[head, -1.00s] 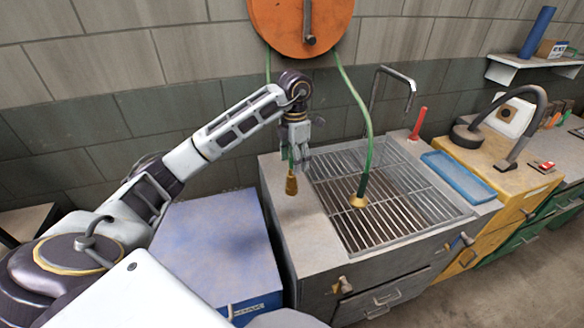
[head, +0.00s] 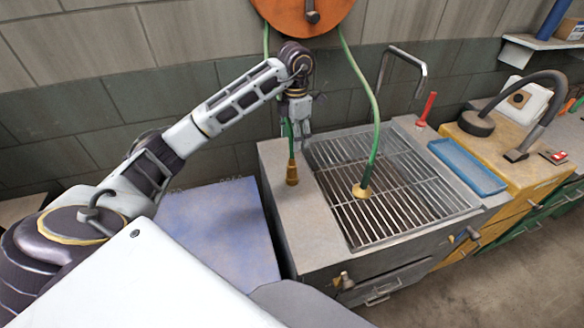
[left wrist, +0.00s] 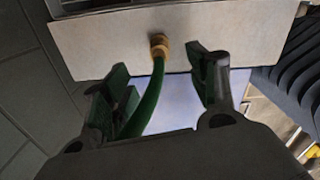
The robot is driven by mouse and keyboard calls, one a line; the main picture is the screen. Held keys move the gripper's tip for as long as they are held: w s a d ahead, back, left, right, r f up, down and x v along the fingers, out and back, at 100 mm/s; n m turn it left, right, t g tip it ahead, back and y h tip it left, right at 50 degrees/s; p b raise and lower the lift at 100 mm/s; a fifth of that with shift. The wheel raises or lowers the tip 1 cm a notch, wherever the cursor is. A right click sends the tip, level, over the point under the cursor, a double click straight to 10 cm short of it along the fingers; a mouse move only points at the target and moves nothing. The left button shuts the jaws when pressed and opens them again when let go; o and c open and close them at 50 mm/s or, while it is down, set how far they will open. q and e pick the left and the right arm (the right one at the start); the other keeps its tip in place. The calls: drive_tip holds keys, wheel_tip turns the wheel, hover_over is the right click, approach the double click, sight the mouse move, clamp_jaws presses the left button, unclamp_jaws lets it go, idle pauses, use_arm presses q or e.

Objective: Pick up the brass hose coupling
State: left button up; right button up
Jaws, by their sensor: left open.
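A brass hose coupling (head: 292,173) hangs at the end of a green hose just below my left gripper (head: 299,138), above the left ledge of the sink counter. In the left wrist view the coupling (left wrist: 159,44) shows beyond the fingertips, and the green hose (left wrist: 150,98) runs between the fingers. My left gripper (left wrist: 160,68) is open there, with the coupling beyond the tips. A second green hose (head: 376,130) ends in a brass fitting (head: 361,190) at the sink grate. My right gripper is in neither current view.
The grey sink unit has a metal grate (head: 400,205) and a bent faucet (head: 408,62). An orange hose reel (head: 290,14) is on the wall. A blue box (head: 215,232) stands left of the sink. A blue tray (head: 468,165) lies to the right.

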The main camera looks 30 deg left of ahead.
use_arm(q)
drive_tip(key=shift+f, duration=0.55)
hover_over(292, 169)
drive_tip(key=w, duration=0.2)
wheel_tip(292, 169, down, 6)
drive_tip(key=shift+a+p, duration=0.15)
drive_tip(key=shift+p, duration=0.2)
drive_tip(key=shift+f, duration=0.75)
use_arm(e)
drive_tip(key=shift+w+a+r, duration=0.2)
drive_tip(key=shift+a+r, duration=0.2)
drive_tip(key=shift+a, duration=0.1)
use_arm(q)
drive_tip(key=shift+s+a+f+p, duration=0.2)
drive_tip(key=shift+f+p, duration=0.1)
drive_tip(key=shift+f, duration=0.45)
drive_tip(key=shift+s+a+f+p, duration=0.15)
drive_tip(key=shift+f+p, duration=0.1)
drive_tip(key=shift+f, duration=0.5)
drive_tip(key=shift+w+f, duration=0.1)
drive_tip(key=shift+f, duration=1)
use_arm(e)
drive_tip(key=shift+a+r, duration=0.3)
drive_tip(key=shift+r, duration=0.4)
